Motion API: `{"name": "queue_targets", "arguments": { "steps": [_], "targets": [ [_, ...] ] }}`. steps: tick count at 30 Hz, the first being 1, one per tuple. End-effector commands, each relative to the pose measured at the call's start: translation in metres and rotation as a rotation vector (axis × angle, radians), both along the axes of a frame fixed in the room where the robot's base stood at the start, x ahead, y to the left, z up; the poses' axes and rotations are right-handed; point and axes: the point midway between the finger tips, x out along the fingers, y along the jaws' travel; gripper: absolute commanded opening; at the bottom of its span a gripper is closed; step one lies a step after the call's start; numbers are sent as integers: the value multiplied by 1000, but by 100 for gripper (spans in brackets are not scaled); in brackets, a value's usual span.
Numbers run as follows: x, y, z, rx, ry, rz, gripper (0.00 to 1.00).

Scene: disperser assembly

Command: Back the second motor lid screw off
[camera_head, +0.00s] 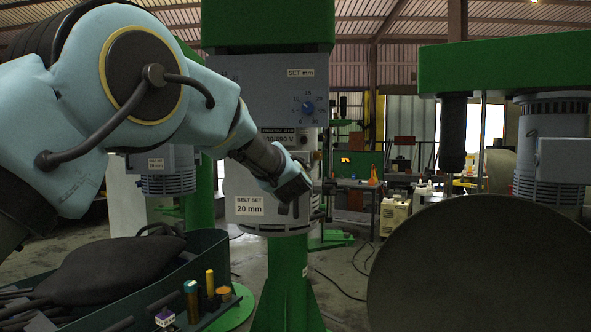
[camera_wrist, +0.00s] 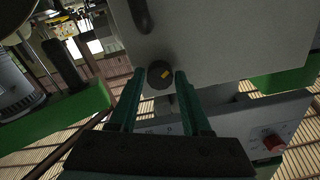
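The motor lid screw (camera_wrist: 160,75) is a dark round head with a yellow mark, set against the grey lid (camera_wrist: 225,45) in the wrist view. My gripper (camera_wrist: 160,76) has its two green fingers on either side of the screw head, with the tips close to its edges. I cannot tell whether they touch it. In the head view my gripper (camera_head: 298,186) is up against the front of the grey motor housing (camera_head: 240,185), above the "BELT SET 20 mm" label (camera_head: 250,206). The screw is hidden there behind my wrist.
A dark handle (camera_wrist: 141,15) is on the lid near the screw. A bin (camera_head: 205,245) of parts stands at lower left, and a large dark disc (camera_head: 480,270) fills the lower right. A second green machine (camera_head: 500,65) stands at right.

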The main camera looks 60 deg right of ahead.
Motion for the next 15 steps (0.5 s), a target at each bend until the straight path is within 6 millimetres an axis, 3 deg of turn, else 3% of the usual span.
{"name": "queue_targets", "arguments": {
  "steps": [2, 12, 15],
  "targets": [
    [0, 0, 0, 0, 0, 0, 38],
    [0, 0, 0, 0, 0, 0, 0],
    [0, 0, 0, 0, 0, 0, 0]
  ]
}}
